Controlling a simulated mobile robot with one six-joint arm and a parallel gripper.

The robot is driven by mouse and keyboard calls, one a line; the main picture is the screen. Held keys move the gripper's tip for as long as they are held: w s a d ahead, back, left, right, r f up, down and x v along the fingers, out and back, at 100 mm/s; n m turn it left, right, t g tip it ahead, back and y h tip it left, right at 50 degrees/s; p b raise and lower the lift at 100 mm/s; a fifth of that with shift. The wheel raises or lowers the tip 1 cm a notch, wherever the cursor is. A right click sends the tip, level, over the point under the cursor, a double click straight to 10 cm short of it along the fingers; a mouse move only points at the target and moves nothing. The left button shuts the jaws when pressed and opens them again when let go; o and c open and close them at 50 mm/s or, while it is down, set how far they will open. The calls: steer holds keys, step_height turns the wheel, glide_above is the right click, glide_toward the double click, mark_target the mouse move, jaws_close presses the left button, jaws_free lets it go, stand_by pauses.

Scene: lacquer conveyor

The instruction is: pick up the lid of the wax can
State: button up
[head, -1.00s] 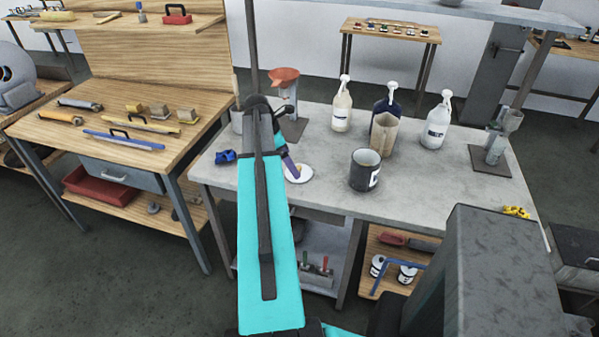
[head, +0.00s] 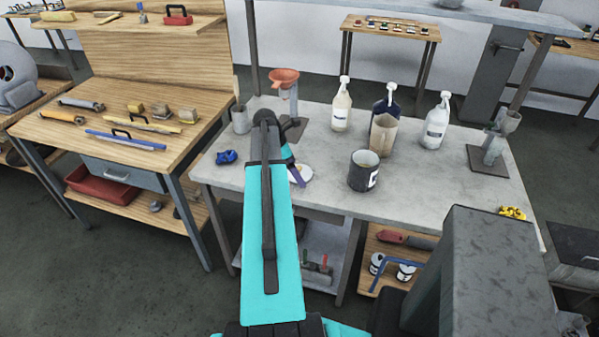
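The dark wax can (head: 361,178) with a white label stands upright on the grey workbench (head: 440,178), its top open. A flat white disc (head: 306,171) with a yellowish spot lies on the bench left of the can; it looks like the lid, but I cannot be sure. My gripper (head: 297,178) is over this disc and partly covers it. Only a purple finger part shows beyond my teal arm. I cannot tell whether the gripper touches the disc or is open or shut.
A tan beaker (head: 383,135), white pump bottles (head: 341,108) (head: 436,126) and a dark blue bottle (head: 387,105) stand behind the can. A blue object (head: 226,156) lies at left, near a grey cup (head: 240,120) and an orange funnel (head: 285,76) on a stand.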

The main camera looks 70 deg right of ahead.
mark_target(298, 168)
steer(key=shift+c, duration=0.4)
steer(key=c, duration=1)
steer(key=shift+r, duration=0.2)
steer(key=shift+r+b, duration=0.8)
steer(key=shift+r, duration=0.5)
steer(key=shift+a+r, duration=0.15)
steer(key=shift+r, duration=0.1)
steer(key=s+a+r+b, duration=0.1)
steer(key=a+b, duration=0.3)
steer(key=a, duration=1.1)
steer(key=shift+s+a+r+b, duration=0.3)
steer(key=shift+s, duration=0.15)
steer(key=shift+w, duration=0.15)
